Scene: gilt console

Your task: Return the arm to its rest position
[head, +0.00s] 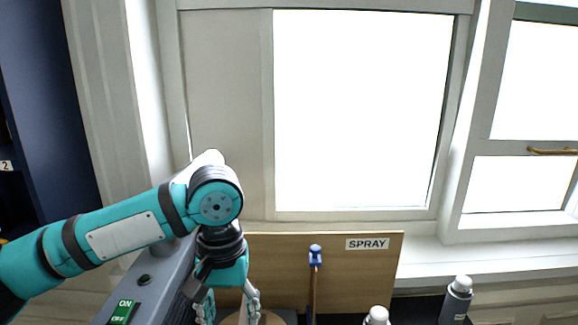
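My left arm, teal with dark bands, comes in from the left in the head view and bends down at its wrist. My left gripper (230,306) points down at the bottom edge of the picture. Its two grey fingers stand apart with a gap between them. A brown rounded thing (236,319) shows low behind the gap; most of it is hidden or cut off, and I see no grip on it. My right gripper is not in view.
A grey box with a green ON/OFF switch (123,312) stands close beside my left gripper. A wooden board with a SPRAY label (367,244) stands behind, with a blue-topped tool (315,256) before it. White-capped bottles (376,316) (457,301) are at right. Windows fill the back.

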